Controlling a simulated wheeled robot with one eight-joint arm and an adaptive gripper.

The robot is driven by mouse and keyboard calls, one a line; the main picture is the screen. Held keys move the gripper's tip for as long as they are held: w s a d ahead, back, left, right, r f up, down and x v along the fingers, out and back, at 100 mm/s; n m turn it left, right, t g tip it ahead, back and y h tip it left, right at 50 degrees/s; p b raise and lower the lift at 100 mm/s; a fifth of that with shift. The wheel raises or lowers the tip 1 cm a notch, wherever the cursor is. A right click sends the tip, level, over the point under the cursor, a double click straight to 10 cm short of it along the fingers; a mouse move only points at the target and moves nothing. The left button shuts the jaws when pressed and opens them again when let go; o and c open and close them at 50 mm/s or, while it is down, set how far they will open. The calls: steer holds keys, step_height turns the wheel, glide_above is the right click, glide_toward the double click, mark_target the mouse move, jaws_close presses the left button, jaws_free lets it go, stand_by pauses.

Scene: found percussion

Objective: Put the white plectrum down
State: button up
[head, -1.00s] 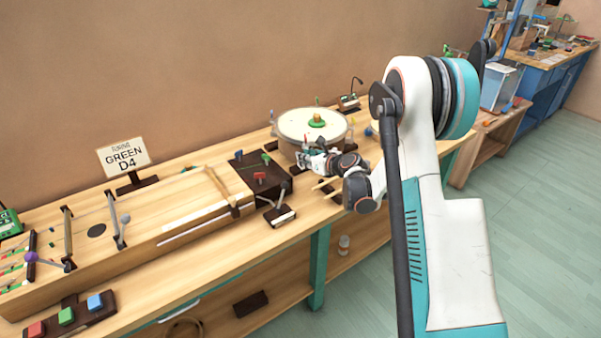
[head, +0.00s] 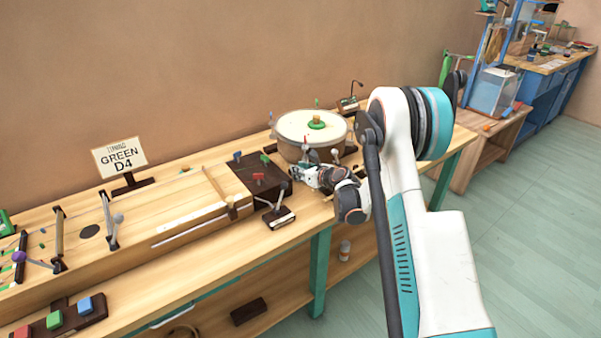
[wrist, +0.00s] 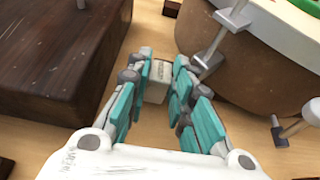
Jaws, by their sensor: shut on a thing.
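The white plectrum (wrist: 157,82) is a small pale block with a grey mark on its top, seen in the wrist view between my fingertips. My gripper (wrist: 160,68) is shut on it, with a teal-padded finger on each side. In the head view my gripper (head: 306,176) is low over the bench, just in front of the round drum and right of the dark box. The plectrum cannot be made out there. I cannot tell whether it touches the bench top.
The drum (wrist: 245,82) stands close on the right in the wrist view, with grey rods beside it. The dark wooden box (wrist: 55,60) is close on the left. A narrow strip of bare bench (wrist: 150,128) lies between them. A sign (head: 119,157) reads "GREEN D4".

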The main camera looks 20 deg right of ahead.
steer(key=shift+f, duration=0.15)
steer(key=o, duration=0.9)
